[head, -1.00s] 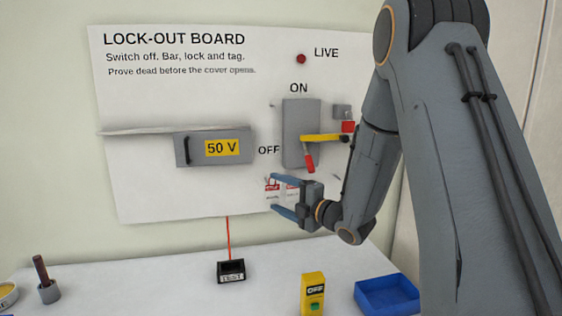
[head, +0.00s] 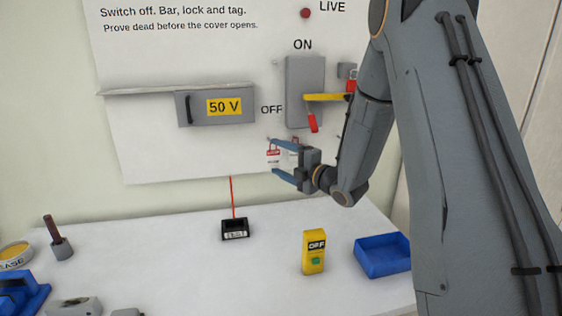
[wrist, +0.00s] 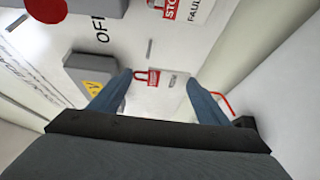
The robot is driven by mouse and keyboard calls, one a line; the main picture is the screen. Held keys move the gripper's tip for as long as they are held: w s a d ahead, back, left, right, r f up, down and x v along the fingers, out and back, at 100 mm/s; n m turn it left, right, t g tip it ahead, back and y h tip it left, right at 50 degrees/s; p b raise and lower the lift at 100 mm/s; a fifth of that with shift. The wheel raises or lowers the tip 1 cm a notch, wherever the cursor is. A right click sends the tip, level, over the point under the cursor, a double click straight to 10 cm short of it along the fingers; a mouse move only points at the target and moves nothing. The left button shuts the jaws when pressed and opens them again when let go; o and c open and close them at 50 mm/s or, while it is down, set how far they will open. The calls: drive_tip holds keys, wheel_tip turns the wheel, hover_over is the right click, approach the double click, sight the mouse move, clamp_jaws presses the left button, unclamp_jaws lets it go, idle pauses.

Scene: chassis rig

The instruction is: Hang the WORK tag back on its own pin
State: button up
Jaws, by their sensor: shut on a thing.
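My gripper (head: 273,156) is in front of the lower part of the board, below the OFF label. Its blue fingers are shut on a small white tag (head: 273,154) with a red upper part, which I take as the WORK tag. In the wrist view the tag (wrist: 152,78) spans the gap between the fingertips (wrist: 160,77); its word is too small to read. A short grey pin-like bar (wrist: 149,48) shows on the board, apart from the tag. A second tag, reading STOP and FAULT (wrist: 186,9), hangs beside it and is partly hidden by my gripper in the head view.
Above are the grey switch box (head: 303,80) with a yellow bar and red lock (head: 312,122), and the 50 V cover (head: 208,105). On the table stand a black TEST block (head: 235,229), a yellow OFF device (head: 313,252) and a blue tray (head: 383,257).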

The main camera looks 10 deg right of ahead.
drive_tip(key=w+b, duration=0.2)
drive_tip(key=w, duration=0.4)
drive_tip(key=shift+w+f, duration=0.15)
drive_tip(key=shift+f, duration=0.25)
idle(0.3)
idle(0.6)
drive_tip(key=o, duration=1.1)
